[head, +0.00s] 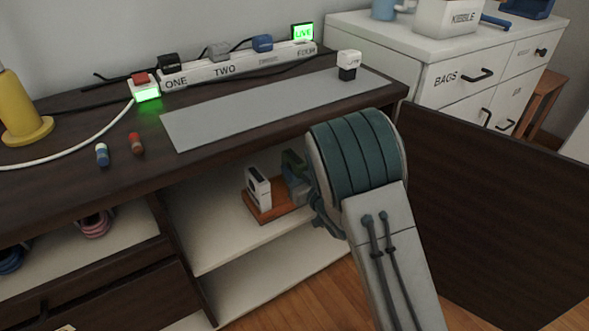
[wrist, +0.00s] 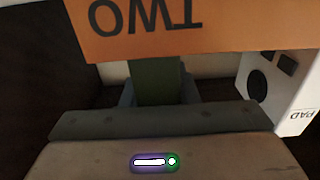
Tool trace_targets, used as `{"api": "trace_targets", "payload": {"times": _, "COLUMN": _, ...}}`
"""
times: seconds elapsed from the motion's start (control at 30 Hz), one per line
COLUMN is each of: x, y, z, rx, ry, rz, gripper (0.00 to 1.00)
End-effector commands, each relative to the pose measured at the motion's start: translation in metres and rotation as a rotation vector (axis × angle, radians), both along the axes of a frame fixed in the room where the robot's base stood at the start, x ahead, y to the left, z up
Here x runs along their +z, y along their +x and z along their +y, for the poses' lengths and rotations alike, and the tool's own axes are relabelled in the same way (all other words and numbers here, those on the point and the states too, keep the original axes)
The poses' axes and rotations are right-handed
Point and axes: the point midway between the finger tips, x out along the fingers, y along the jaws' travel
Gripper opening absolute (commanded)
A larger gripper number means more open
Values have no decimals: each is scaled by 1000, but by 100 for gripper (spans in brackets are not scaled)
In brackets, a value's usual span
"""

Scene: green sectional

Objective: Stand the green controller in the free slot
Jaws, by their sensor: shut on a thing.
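The green controller (head: 291,161) is at the low shelf under the counter, partly hidden by my gripper (head: 298,186). In the wrist view, the green controller (wrist: 155,78) is between the blue-grey fingers, and my gripper is shut on it. The orange-brown holder (head: 266,212) sits on the shelf; its face (wrist: 230,30), marked TWO, appears upside down in the wrist view and hides the controller's far end. A white controller (head: 258,188) stands in the holder beside the green one; its PAD marking shows in the wrist view (wrist: 285,90). I cannot tell whether the green controller is seated.
The shelf (head: 215,243) is clear left of the holder. The dark counter edge (head: 250,143) is above it, and a dark panel (head: 490,220) stands right of my arm. A power strip (head: 235,67), grey mat (head: 260,105) and yellow object (head: 22,110) are on top.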

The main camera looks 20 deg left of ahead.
Motion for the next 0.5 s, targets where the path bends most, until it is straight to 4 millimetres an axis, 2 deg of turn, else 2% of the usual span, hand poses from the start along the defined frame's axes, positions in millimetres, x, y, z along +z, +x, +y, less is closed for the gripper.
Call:
{"api": "trace_targets", "payload": {"times": 0.03, "x": 1, "y": 0, "z": 0, "rx": 0, "ry": 1, "rz": -1, "gripper": 0}}
{"api": "trace_targets", "payload": {"times": 0.07, "x": 1, "y": 0, "z": 0, "rx": 0, "ry": 1, "rz": -1, "gripper": 33}}
{"api": "trace_targets", "payload": {"times": 0.13, "x": 1, "y": 0, "z": 0, "rx": 0, "ry": 1, "rz": -1, "gripper": 52}}
{"api": "trace_targets", "payload": {"times": 0.5, "x": 0, "y": -2, "z": -4, "rx": -1, "ry": 0, "rz": 1, "gripper": 53}}
